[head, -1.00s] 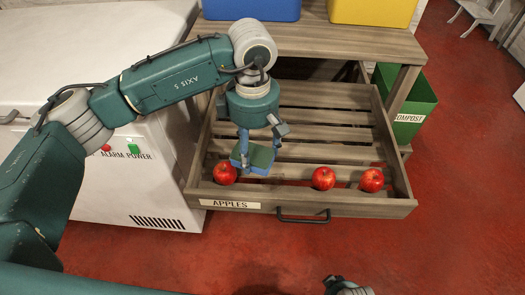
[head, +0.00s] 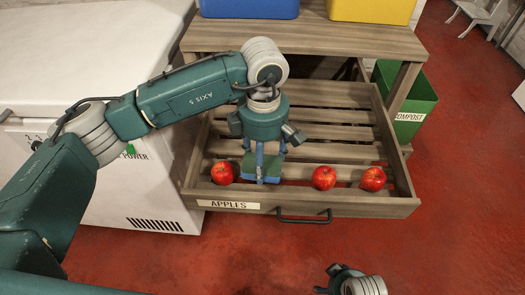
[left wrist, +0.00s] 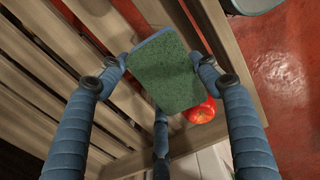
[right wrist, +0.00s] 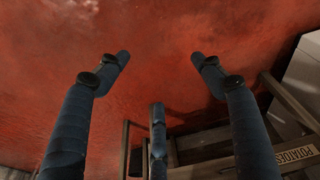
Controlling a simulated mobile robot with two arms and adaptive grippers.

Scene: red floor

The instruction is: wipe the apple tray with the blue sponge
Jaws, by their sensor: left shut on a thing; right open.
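The apple tray (head: 245,206) is a pulled-out slatted wooden drawer labelled APPLES, with a dark handle. Three red apples lie along its front: one at left (head: 223,173), one right of the middle (head: 324,178) and one at right (head: 373,179). My left gripper (head: 262,172) is shut on the blue sponge with a green face, low over the front of the tray beside the left apple. The sponge (left wrist: 166,72) sits between the fingers in the left wrist view; whether it touches the slats I cannot tell. My right gripper (right wrist: 158,70) is open and empty over the red floor.
A white chest (head: 140,190) with a power panel stands left of the tray. A green compost bin (head: 408,100) stands at right. Blue (head: 250,8) and yellow (head: 372,10) boxes sit on the wooden top above. The rear slats are clear.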

